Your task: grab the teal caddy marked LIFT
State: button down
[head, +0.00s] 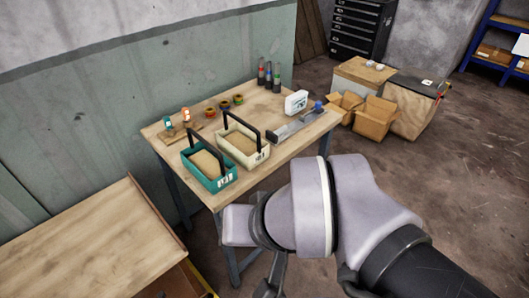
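The teal caddy (209,177) stands upright at the near left corner of the wooden workbench. It has a black handle over the top, a tan inside and a white label on its front, too small to read. A cream caddy (244,149) of the same shape stands close beside it to the right, also with a black handle and a label. My arm reaches in from the lower right, in front of the bench and apart from both caddies. Dark parts show below my wrist at the bottom edge, but I cannot make out the fingers.
The workbench (287,149) also holds a white box (296,102), a metal tool, several bottles, small rings and a board with small items. Another wooden table (95,245) stands at the lower left. Cardboard boxes (374,118) stand behind at right. The floor at right is clear.

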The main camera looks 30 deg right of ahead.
aim_at(215, 171)
jog(key=i+l, duration=0.2)
jog(key=i, duration=0.2)
jog(key=i+l, duration=0.2)
jog(key=i, duration=0.15)
jog(key=i+l, duration=0.2)
jog(key=i, duration=0.2)
